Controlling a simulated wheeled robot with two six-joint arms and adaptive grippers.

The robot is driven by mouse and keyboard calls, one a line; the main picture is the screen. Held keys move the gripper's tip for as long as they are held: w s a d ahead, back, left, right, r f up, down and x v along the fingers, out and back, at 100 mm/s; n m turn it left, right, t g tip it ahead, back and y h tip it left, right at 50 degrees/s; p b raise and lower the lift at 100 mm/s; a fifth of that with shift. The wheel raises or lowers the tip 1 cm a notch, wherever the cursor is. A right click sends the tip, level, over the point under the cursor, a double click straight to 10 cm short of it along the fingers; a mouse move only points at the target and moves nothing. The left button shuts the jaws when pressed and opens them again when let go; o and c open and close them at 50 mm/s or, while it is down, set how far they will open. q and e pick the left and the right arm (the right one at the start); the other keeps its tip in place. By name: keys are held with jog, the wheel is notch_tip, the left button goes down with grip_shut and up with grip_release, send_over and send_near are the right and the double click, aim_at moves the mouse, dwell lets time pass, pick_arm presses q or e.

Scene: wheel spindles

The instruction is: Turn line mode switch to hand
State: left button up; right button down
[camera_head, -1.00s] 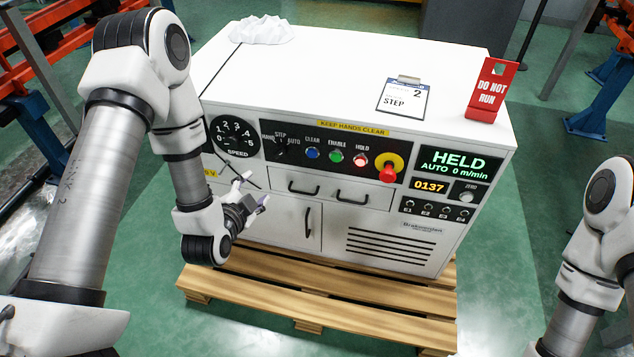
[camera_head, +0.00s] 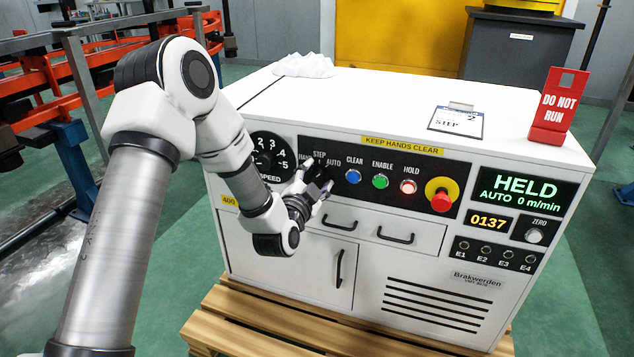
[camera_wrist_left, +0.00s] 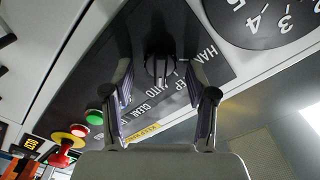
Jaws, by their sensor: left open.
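The line mode switch is a black knob on the cabinet's dark panel, with HAND, STEP and AUTO marked around it. In the head view my gripper largely hides it; in the left wrist view the mode switch (camera_wrist_left: 158,62) shows between the fingers. I cannot tell which label its pointer meets. The display (camera_head: 516,190) reads HELD, AUTO, 0 m/min. My left gripper (camera_head: 318,182) is open in front of the switch, one finger on each side of it; I cannot tell whether they touch. My right gripper is out of view.
Right of the switch are a blue CLEAR button (camera_head: 353,176), a green ENABLE button (camera_head: 380,181), a lit HOLD button (camera_head: 408,186) and a red emergency stop (camera_head: 441,198). The speed dial (camera_head: 265,157) is on the left. Drawer handles (camera_head: 395,236) jut out below.

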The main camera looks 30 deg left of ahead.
pick_arm(q)
jog(key=shift+w, duration=0.15)
jog(key=shift+c, duration=0.4)
grip_shut()
